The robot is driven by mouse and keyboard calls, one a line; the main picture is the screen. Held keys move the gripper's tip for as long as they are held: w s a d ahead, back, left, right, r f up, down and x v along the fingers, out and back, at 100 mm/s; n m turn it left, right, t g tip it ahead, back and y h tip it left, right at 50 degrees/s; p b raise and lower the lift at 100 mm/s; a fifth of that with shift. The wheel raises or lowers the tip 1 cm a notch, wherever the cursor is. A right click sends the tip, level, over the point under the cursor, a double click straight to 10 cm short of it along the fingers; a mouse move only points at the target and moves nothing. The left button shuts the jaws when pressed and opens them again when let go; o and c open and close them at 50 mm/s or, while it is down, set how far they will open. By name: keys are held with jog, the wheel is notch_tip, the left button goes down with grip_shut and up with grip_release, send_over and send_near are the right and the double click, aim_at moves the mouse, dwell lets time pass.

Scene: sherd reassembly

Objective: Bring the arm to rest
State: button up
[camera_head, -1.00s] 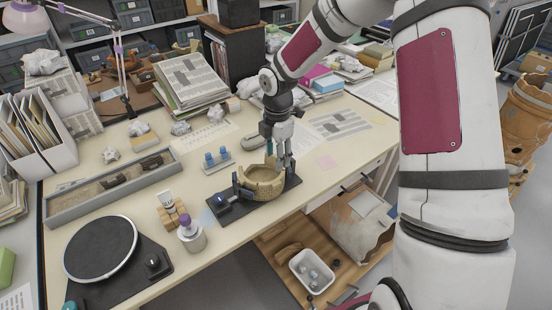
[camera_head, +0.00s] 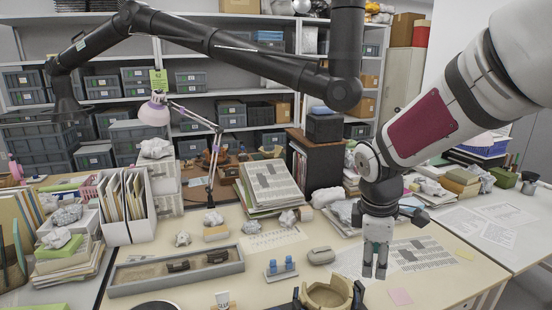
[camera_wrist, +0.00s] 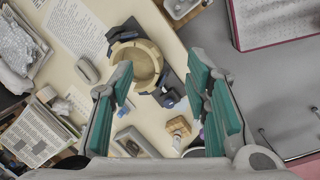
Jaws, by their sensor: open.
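My gripper (camera_head: 375,262) hangs pointing down above the desk, to the right of and higher than the tan pottery bowl (camera_head: 327,294). The bowl sits in a dark clamp fixture at the bottom edge of the head view, which cuts it off. In the wrist view, my gripper (camera_wrist: 168,98) shows with its teal-padded fingers spread and nothing between them. The bowl (camera_wrist: 136,64) lies beyond the fingers there, ring-shaped from above and apart from them, with dark clamp jaws around it.
A long grey tray with sherds (camera_head: 175,270), a stand with blue-topped bottles (camera_head: 281,268) and a grey rounded object (camera_head: 321,255) lie left of my gripper. A black cabinet (camera_head: 318,165) and paper stacks stand behind.

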jog(key=s+r+m+t, duration=0.1)
jog(key=s+r+m, duration=0.2)
jog(key=s, duration=0.4)
jog(key=s+a+r+m+t+y, duration=0.1)
jog(key=s+r+m, duration=0.3)
jog(key=s+m, duration=0.2)
jog(key=s+r+m+t, duration=0.1)
jog(key=s+r+m, duration=0.3)
jog(key=s, duration=0.3)
jog(key=shift+s+a+m+t+y, duration=0.2)
jog(key=shift+s+m+t+y, duration=0.1)
jog(key=shift+s+m+y, duration=0.1)
